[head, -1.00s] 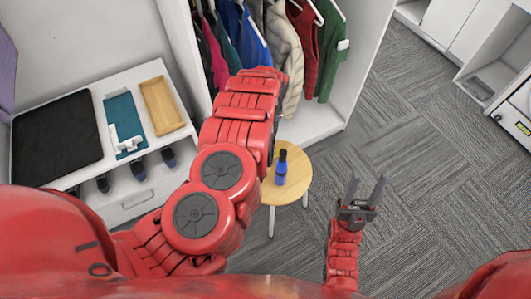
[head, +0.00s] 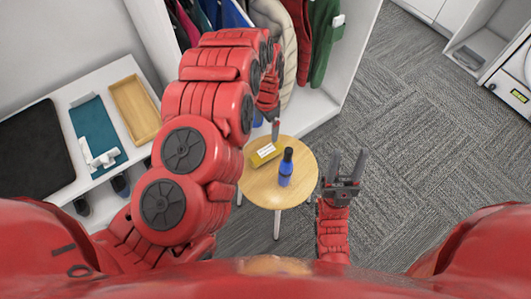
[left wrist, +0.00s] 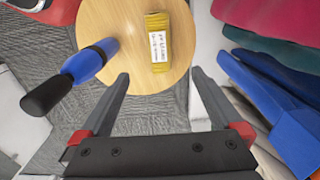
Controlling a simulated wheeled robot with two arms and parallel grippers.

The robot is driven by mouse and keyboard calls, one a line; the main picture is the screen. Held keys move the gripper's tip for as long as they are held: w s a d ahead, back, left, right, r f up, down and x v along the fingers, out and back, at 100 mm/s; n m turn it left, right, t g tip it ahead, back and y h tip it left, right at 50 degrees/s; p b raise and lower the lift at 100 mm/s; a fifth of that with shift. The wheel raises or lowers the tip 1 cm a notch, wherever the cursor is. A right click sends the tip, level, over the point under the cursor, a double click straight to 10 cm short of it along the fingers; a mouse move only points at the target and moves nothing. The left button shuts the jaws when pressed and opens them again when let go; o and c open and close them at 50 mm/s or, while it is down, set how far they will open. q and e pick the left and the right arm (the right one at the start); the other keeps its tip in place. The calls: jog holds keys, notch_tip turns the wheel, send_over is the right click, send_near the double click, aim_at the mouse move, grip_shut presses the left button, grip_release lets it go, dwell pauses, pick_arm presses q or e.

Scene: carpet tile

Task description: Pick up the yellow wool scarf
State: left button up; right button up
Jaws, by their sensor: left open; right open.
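The yellow wool scarf (head: 266,153) looks like a small folded yellow bundle with a white label. It lies on the small round wooden table (head: 262,193), beside a blue bottle with a black cap (head: 286,168). In the left wrist view the scarf (left wrist: 157,38) lies just beyond and between the open fingertips of my left gripper (left wrist: 160,76), with nothing held. In the head view my left gripper (head: 275,128) is mostly hidden by its own arm; one fingertip shows just behind the scarf. My right gripper (head: 348,158) is open and empty, to the right of the table.
The blue bottle (left wrist: 88,62) stands left of the scarf in the left wrist view. A wardrobe with hanging clothes (head: 322,45) is behind the table. A white cabinet with a teal item (head: 93,125) and wooden tray (head: 134,110) is at left. Carpet at right is clear.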

pick_arm(q)
jog(key=f, duration=0.1)
jog(key=b, duration=0.5)
send_over(266, 150)
notch_tip(266, 150, down, 7)
jog(key=shift+s+r, duration=0.1)
jog(key=shift+s, duration=0.05)
notch_tip(266, 150, down, 2)
jog(key=shift+f+p, duration=0.1)
jog(key=shift+p, duration=0.35)
jog(key=shift+f, duration=3.25)
jog(key=shift+c, duration=0.2)
jog(key=shift+r, duration=0.1)
jog(key=c, duration=1.3)
